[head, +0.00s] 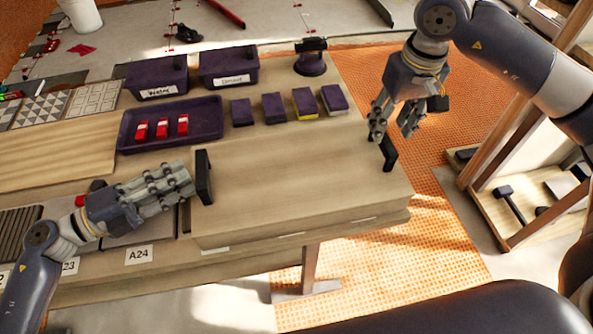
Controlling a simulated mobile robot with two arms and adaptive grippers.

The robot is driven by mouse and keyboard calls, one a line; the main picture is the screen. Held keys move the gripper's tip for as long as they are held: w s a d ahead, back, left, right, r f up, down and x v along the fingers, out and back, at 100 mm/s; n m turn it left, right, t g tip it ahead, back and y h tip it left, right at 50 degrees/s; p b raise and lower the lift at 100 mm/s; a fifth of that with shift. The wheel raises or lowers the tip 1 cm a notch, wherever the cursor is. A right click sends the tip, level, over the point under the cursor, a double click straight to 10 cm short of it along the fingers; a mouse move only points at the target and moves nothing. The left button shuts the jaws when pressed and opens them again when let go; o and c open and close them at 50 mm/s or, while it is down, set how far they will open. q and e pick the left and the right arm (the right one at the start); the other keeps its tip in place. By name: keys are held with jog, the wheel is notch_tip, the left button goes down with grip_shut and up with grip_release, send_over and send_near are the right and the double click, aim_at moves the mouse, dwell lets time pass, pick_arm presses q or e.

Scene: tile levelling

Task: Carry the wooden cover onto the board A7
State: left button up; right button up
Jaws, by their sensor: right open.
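The wooden cover (300,175) is a broad pale panel lying flat at the table's front right. It has a black upright handle at its left end (204,178) and another at its right end (390,154). My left gripper (188,182) is at the left handle, fingers pointing right; I cannot tell whether they touch it or how far apart they are. My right gripper (392,130) is open and points down just above the right handle. Labels A24 (138,255) and one ending in 23 show on the front edge; I see no A7 label.
Behind the cover are a purple tray (210,134) with red blocks, two labelled bins (158,80) (228,68) and several purple sponge-like blocks (274,108). Another wooden panel (55,155) and patterned tiles (92,98) are at left. A shelf (515,215) with tools stands right.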

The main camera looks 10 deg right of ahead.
aim_at(196, 171)
pick_arm(q)
jog(key=x, duration=0.6)
jog(key=shift+d, duration=0.2)
pick_arm(e)
jog(key=f, duration=0.6)
jog(key=shift+w+f, duration=0.2)
jog(key=shift+w, duration=0.2)
pick_arm(q)
jog(key=c, duration=0.7)
pick_arm(e)
jog(key=c, duration=0.7)
pick_arm(q)
grip_shut()
pick_arm(e)
grip_shut()
